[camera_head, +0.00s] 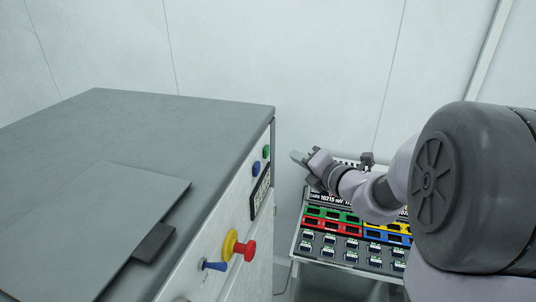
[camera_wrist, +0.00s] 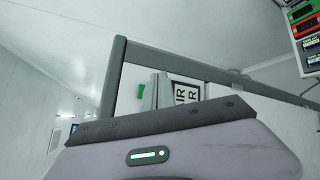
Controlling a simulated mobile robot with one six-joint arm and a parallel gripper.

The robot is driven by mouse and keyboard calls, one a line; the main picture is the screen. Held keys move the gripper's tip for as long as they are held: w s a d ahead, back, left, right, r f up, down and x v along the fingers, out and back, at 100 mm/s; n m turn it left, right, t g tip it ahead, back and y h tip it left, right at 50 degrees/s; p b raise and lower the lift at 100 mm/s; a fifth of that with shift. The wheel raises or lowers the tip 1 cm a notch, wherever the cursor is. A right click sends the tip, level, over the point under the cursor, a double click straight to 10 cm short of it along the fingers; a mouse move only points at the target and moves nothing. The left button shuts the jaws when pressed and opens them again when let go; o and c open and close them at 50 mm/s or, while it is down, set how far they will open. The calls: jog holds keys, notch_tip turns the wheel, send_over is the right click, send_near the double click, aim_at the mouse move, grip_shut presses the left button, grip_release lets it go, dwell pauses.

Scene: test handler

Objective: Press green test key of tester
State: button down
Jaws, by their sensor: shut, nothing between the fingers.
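The tester (camera_head: 130,130) is a large grey-topped cabinet at the left of the head view. Its green test key (camera_head: 266,152) sits high on its light front panel, near the far corner, with a blue button (camera_head: 256,168) beside it. My gripper (camera_head: 296,155) is shut and empty, a little to the right of the green key, with its tips toward the panel and a visible gap in the head view. In the wrist view my fingertips (camera_wrist: 157,78) stand before the panel.
A black-framed label (camera_head: 260,190) is below the buttons. A red knob on a yellow base (camera_head: 230,244) and a blue switch (camera_head: 214,266) protrude nearer. A rack of coloured trays (camera_head: 350,244) stands right, under my arm. A flat panel (camera_head: 110,215) lies on the cabinet.

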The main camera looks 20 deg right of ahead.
jog(key=shift+w+a, duration=0.6)
jog(key=shift+a, duration=0.3)
jog(key=shift+w+a, duration=0.55)
jog(key=shift+a, duration=0.3)
dwell(0.7)
jog(key=shift+w+a, duration=0.25)
jog(key=shift+a, duration=0.05)
jog(key=shift+w+a, duration=0.2)
jog(key=shift+a, duration=0.15)
dwell(0.6)
jog(key=shift+s+d, duration=0.45)
jog(key=shift+d, duration=0.25)
jog(key=s+d, duration=0.1)
jog(key=d, duration=0.1)
jog(key=s+d+p, duration=0.1)
jog(key=d, duration=0.1)
jog(key=shift+s, duration=0.4)
